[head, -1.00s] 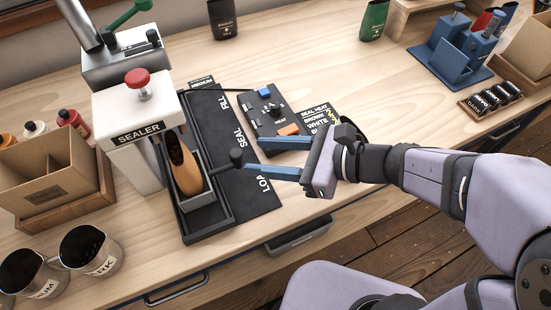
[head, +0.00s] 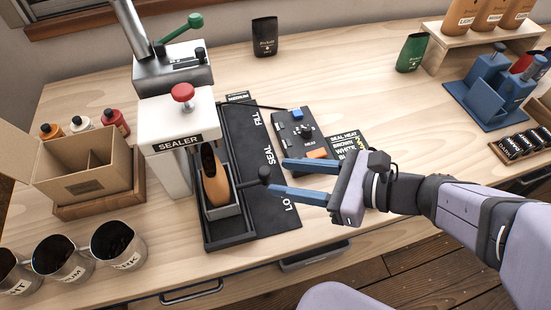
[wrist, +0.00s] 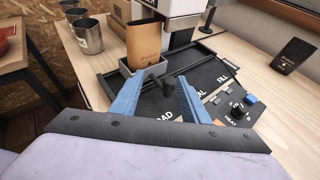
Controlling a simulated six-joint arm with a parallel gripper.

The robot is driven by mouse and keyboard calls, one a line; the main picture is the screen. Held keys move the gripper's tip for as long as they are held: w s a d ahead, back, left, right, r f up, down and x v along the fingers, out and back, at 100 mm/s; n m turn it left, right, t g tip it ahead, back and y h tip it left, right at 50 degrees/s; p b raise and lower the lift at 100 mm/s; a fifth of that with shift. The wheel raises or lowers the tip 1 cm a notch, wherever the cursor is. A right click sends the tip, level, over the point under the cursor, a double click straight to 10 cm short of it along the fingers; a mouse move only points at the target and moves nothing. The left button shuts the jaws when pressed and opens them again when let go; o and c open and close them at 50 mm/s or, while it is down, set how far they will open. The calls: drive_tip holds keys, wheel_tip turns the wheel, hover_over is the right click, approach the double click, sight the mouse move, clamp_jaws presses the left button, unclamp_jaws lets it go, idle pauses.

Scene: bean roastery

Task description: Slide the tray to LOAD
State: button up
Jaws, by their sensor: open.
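The grey tray (head: 223,212) sits in the black slide track (head: 232,235), holding an upright, open-topped brown bag (head: 214,183). The tray lies beside the stretch between the SEAL and LOAD labels, in front of the sealer (head: 178,145). A dark knob (head: 264,173) sticks out from its right side on a short stem. My gripper (head: 277,176) is open, its two blue fingers level with the knob. In the wrist view the knob (wrist: 168,82) shows between the fingertips (wrist: 168,76); I see no clear contact. The LOAD label is partly hidden by a finger.
A control box with switches (head: 303,135) and a heat chart card (head: 348,142) lie right of the track, near my gripper. A cardboard box (head: 85,170) and metal cups (head: 118,245) stand left. The track's LOAD end is clear.

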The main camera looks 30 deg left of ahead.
drive_tip(key=s+a+r+n+g+h+p, duration=0.35)
drive_tip(key=s+a+r+g+p, duration=0.35)
drive_tip(key=p, duration=0.7)
drive_tip(key=n+t+h+p, duration=0.4)
drive_tip(key=n+t+h, duration=0.1)
drive_tip(key=n+h, duration=0.2)
hover_over(266, 171)
drive_tip(key=w+d, duration=0.2)
wheel_tip(266, 171, down, 5)
drive_tip(key=shift+p+x, duration=0.55)
drive_tip(key=shift+x, duration=2.55)
drive_tip(key=shift+w+a, duration=0.1)
drive_tip(key=shift+a, duration=0.05)
clamp_jaws()
